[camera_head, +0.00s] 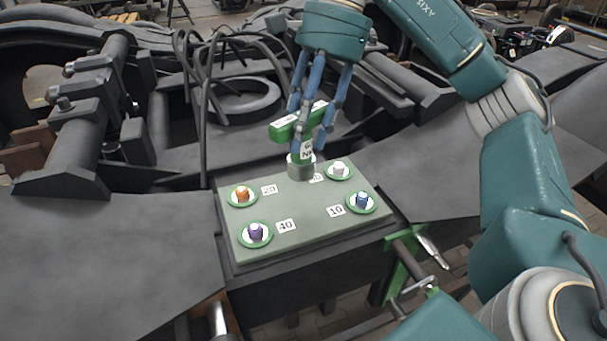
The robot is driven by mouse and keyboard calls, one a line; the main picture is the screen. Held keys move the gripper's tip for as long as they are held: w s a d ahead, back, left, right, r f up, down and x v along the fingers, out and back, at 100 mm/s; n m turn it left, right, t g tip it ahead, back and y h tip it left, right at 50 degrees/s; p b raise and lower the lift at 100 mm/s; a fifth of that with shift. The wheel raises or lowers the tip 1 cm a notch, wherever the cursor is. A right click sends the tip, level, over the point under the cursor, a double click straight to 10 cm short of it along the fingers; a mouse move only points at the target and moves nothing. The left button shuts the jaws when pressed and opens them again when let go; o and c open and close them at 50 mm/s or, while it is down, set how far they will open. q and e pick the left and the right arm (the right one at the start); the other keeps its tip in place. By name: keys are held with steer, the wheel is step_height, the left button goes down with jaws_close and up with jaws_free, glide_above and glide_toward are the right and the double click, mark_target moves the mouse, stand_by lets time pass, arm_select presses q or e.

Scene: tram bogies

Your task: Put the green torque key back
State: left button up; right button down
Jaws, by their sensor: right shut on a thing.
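The green torque key (287,127) has a green crossbar handle and a grey socket end. My right gripper (308,142) is shut on it, fingers around the stem below the handle. The key is upright, with its socket end at the back edge of the board (300,222). I cannot tell whether the socket touches the board or hangs just above it. My left gripper is not in view.
The board carries an orange peg (242,194), a purple peg (255,232), a blue peg (362,200) and a white peg (339,169), each in a green ring beside a number label. Black cables (205,85) loop behind. Green clamp metalwork (405,268) sticks out at front right.

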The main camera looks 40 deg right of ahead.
mark_target(304, 164)
step_height(304, 164, down, 3)
steer(key=shift+r, duration=0.1)
steer(key=shift+f, duration=0.3)
step_height(304, 164, down, 3)
steer(key=shift+f, duration=0.25)
steer(key=c, duration=1.1)
jaws_free()
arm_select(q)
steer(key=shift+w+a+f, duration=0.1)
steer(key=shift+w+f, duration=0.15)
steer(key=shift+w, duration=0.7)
